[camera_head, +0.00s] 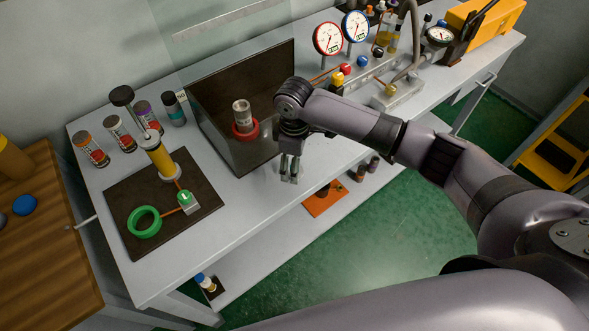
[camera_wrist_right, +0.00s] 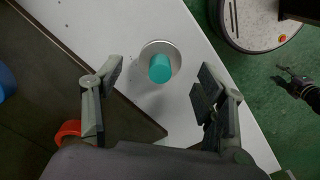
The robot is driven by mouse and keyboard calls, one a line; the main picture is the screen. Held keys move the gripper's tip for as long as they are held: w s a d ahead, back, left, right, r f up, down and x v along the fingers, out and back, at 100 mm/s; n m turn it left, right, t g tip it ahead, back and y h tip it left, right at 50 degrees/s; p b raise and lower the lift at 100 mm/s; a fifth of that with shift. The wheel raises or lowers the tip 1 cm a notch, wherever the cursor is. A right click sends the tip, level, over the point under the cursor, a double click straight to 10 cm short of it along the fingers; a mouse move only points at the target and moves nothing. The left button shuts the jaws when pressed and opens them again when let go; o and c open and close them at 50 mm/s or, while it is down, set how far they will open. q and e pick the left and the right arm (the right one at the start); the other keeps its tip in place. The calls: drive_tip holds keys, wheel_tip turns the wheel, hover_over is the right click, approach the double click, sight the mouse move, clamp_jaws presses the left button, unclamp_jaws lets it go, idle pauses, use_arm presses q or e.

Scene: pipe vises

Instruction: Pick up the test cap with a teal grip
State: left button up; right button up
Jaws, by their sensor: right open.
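The test cap with a teal grip (camera_wrist_right: 160,67) shows in the right wrist view, a teal knob on a pale round base on the white bench top. My right gripper (camera_wrist_right: 157,95) is open, with its fingers apart on either side of the cap's line and nothing between the pads. In the head view my right gripper (camera_head: 289,178) points down over the bench's front edge, right of the dark box. The cap cannot be made out there; the gripper seems to cover it.
A dark mat (camera_head: 125,205) holds a green ring (camera_head: 144,222) and a yellow cylinder (camera_head: 158,156). The bench front is clear beside the gripper.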

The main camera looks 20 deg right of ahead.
drive_tip(key=shift+f, duration=1.2)
drive_tip(key=shift+r, duration=0.1)
drive_tip(key=c, duration=1.3)
